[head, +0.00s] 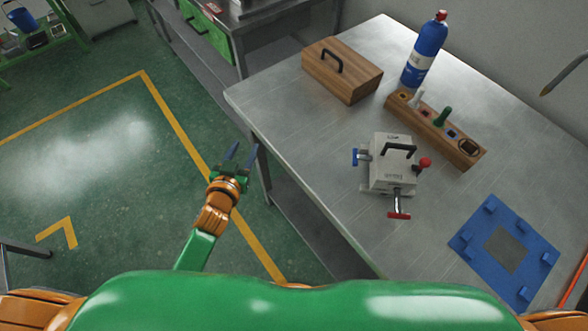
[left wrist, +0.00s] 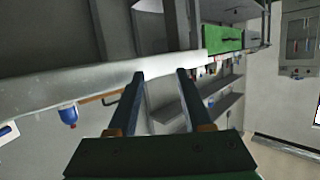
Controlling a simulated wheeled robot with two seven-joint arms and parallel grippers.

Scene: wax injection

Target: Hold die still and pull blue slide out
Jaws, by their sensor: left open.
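The die (head: 392,163) is a light grey metal block with a black handle on top, standing on the metal table. The blue slide (head: 359,156) sticks out of its left side. A red knob shows on its right side and a red-handled slide at its front. My left gripper (head: 242,154) is open and empty, left of the table's edge and well apart from the die. In the left wrist view the two fingers (left wrist: 160,75) are spread with nothing between them. The die cannot be made out there. My right gripper is not in view.
On the table (head: 290,117) are a wooden box (head: 342,74) with a black handle, a blue bottle (head: 424,50), a wooden tool rack (head: 463,152) and a blue fixture plate (head: 478,236). The table between its left edge and the die is clear.

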